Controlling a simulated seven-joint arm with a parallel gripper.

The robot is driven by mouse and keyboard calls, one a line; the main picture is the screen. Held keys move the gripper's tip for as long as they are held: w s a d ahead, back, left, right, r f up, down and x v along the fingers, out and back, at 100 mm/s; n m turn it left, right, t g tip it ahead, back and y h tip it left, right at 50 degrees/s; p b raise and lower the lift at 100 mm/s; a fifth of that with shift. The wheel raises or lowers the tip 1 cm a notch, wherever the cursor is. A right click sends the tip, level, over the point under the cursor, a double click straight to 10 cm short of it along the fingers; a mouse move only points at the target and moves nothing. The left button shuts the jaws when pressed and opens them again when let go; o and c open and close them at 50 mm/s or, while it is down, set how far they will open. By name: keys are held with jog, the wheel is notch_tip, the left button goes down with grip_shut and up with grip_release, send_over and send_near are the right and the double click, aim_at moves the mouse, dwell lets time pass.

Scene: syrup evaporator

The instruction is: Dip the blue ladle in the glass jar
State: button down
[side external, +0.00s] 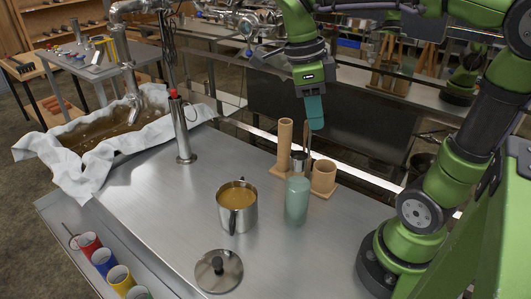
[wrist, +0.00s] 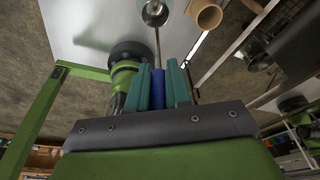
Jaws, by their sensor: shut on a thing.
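My gripper (side external: 315,122) is above the back right of the steel table, pointing down. In the wrist view its teal fingers (wrist: 158,68) are shut on the blue handle of the ladle (wrist: 157,90). The ladle's thin metal rod runs away from the fingers to a round steel cup (wrist: 154,12). In the side view the cup (side external: 298,160) hangs low between the wooden tubes, behind the glass jar; I cannot tell whether it touches anything. The greenish glass jar (side external: 297,202) stands upright in front of the tubes. The fingers hide most of the handle in the side view.
A tall wooden tube (side external: 284,146) and a shorter one (side external: 323,178) stand close to the cup. A steel pot of amber liquid (side external: 237,207) is left of the jar. A lid (side external: 219,271) lies in front. A metal cylinder (side external: 182,130) stands further left.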

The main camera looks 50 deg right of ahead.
jog(key=shift+w+a+f+x, duration=0.1)
jog(key=shift+w+a+x, duration=0.15)
jog(key=shift+x, duration=1.35)
jog(key=shift+w+a+f+x, duration=0.15)
jog(key=shift+w+x, duration=0.2)
jog(key=shift+x, duration=1.3)
jog(key=shift+w+a+x, duration=0.2)
jog(key=shift+w+x, duration=0.15)
jog(key=shift+x, duration=1.25)
jog(key=shift+f, duration=0.1)
jog(key=shift+s+d+r+v, duration=0.1)
jog(key=shift+s+d+v, duration=0.2)
jog(key=shift+v, duration=1.65)
jog(key=shift+s+d+r+v, duration=0.15)
jog(key=shift+s+v, duration=0.3)
jog(key=shift+v, duration=1.5)
jog(key=shift+s+d+r+v, duration=0.1)
jog(key=shift+s+d+v, duration=0.2)
jog(key=shift+v, duration=1.6)
jog(key=shift+s+a+f, duration=0.1)
